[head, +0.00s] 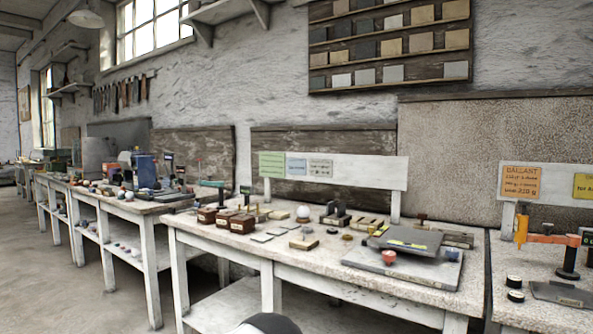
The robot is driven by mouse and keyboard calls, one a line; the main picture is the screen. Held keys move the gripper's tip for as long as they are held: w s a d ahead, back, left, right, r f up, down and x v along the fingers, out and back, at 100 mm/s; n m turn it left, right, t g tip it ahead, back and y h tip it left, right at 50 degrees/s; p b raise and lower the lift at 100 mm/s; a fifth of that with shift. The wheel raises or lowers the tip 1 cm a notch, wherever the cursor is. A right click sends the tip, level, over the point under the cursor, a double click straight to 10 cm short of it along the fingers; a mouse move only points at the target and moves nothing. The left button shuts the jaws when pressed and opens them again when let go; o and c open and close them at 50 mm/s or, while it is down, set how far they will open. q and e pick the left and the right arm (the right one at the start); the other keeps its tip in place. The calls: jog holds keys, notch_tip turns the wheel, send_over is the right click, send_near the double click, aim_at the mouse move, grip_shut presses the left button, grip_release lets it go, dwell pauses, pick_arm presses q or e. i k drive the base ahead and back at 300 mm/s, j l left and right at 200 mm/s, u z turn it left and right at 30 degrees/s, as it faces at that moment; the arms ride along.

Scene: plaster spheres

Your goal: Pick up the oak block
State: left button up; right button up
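Several small wooden-looking blocks are on the stone-topped workbench (225,247). One small flat block (303,244) with a pale tan top lies alone near the front middle of the bench. A row of tan blocks (366,224) lies further back, beside dark metal pieces. I cannot tell from this distance which one is oak. Neither of my grippers is in view. A rounded black and white part of my own body (268,325) shows at the bottom edge, well below and in front of the bench.
A white sphere (303,213) stands at the back of the bench. Dark red boxes (242,223) stand at left. A grey slab with a dark plate (404,241) takes up the right end. Another bench (550,312) adjoins at right. Open floor (75,300) lies at left.

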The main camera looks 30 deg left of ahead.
aim_at(206, 216)
jog(key=j+u, duration=0.2)
jog(key=u, duration=0.3)
jog(key=j+u, duration=0.2)
jog(key=u, duration=0.3)
jog(key=i+j+u, duration=0.15)
jog(key=u, duration=0.35)
